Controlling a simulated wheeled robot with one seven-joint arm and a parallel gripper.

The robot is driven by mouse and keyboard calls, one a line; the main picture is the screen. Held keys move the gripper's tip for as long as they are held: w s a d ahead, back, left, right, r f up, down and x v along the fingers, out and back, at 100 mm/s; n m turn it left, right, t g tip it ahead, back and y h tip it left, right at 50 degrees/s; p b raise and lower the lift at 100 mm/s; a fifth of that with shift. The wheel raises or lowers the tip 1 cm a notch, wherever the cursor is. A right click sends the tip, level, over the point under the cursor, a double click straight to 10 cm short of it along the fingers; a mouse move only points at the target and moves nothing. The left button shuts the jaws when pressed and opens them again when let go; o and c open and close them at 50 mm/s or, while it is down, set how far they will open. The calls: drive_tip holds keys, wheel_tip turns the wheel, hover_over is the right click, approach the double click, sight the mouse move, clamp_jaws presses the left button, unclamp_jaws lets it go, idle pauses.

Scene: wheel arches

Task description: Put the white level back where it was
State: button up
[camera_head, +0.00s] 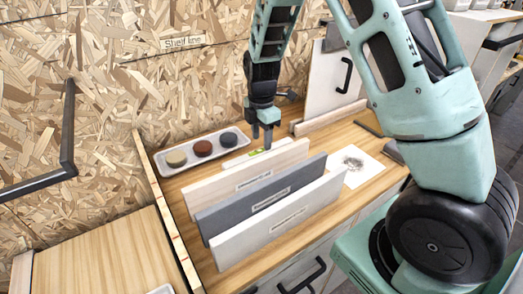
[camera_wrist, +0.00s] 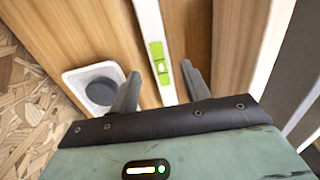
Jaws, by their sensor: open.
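The white level (camera_head: 255,153) lies on the wooden worktop, between the disc tray and the upright boards. In the wrist view the level (camera_wrist: 157,57) is a narrow white bar with a bright green vial section, running up out of the picture. My gripper (camera_head: 262,139) points down over the level. In the wrist view my gripper (camera_wrist: 160,86) is open, with one finger on each side of the bar.
A white tray (camera_head: 159,164) with three discs stands by the chipboard wall. Pale wood (camera_head: 235,180), dark grey (camera_head: 262,197) and white (camera_head: 280,222) boards stand upright close in front. A "Shelf line" label (camera_head: 183,42) is on the wall. A white sheet (camera_head: 369,176) lies right.

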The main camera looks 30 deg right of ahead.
sight(261, 150)
wheel_tip(261, 150, up, 6)
drive_tip(key=f, duration=0.1)
drive_tip(key=s+a+r+m, duration=0.25)
drive_tip(key=s+a, duration=0.25)
drive_tip(key=a, duration=0.4)
drive_tip(key=s+a+r+m, duration=0.1)
drive_tip(key=s+a+m, duration=0.3)
drive_tip(key=s, duration=0.8)
drive_tip(key=s+a+r+m, duration=0.1)
drive_tip(key=s+a+m, duration=0.2)
drive_tip(key=s+a, duration=0.4)
drive_tip(key=s, duration=0.4)
drive_tip(key=shift+s+a+r+m+y+b, duration=0.3)
drive_tip(key=shift+s+a+m+b, duration=0.05)
drive_tip(key=shift+b, duration=0.05)
